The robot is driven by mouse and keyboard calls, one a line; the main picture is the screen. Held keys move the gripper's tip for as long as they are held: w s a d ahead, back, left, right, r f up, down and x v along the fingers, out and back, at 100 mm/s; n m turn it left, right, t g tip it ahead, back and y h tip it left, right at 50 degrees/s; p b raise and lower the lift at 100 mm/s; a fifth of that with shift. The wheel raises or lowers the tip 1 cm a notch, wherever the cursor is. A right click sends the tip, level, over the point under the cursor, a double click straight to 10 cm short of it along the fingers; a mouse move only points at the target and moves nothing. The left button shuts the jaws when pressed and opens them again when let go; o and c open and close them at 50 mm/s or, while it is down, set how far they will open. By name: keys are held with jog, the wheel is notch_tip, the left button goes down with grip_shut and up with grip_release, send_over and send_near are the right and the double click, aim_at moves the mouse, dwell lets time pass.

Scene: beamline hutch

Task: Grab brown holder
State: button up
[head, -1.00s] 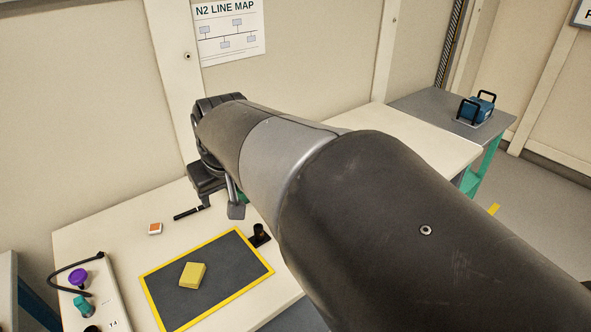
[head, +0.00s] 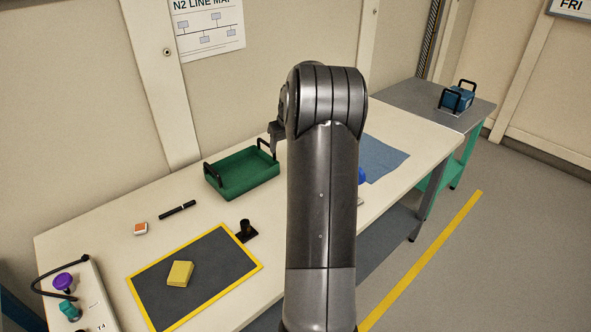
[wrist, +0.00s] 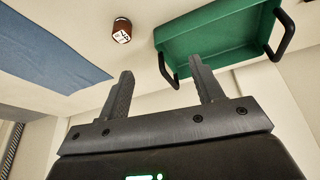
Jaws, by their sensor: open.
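The brown holder (wrist: 121,30) shows in the wrist view as a small round brown piece with a white marked label on its face. It stands on the pale table between the blue cloth and the green tray. My gripper (wrist: 161,70) is open and empty, with its two fingers spread apart and the holder beyond the left fingertip, not touching. In the head view the holder is not seen, and my arm covers that part of the table. Only a bit of my gripper (head: 276,137) shows there, left of the arm's end.
The green tray (head: 243,186) with black handles lies left of my arm, close to the gripper. A blue cloth (head: 382,158) lies right of it. Nearer are a black post (head: 245,232), a yellow-edged mat (head: 215,255) with a yellow block (head: 180,273), and a black marker (head: 178,210).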

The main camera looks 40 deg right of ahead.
jog(key=shift+m, duration=0.3)
jog(key=d+f, duration=0.5)
jog(key=f, duration=0.2)
jog(key=w+d+f, duration=0.1)
jog(key=d+f, duration=0.2)
jog(key=shift+d+f, duration=0.25)
jog(key=shift+d, duration=0.05)
jog(key=shift+x, duration=3.05)
jog(key=shift+a, duration=0.1)
jog(key=c, duration=1.1)
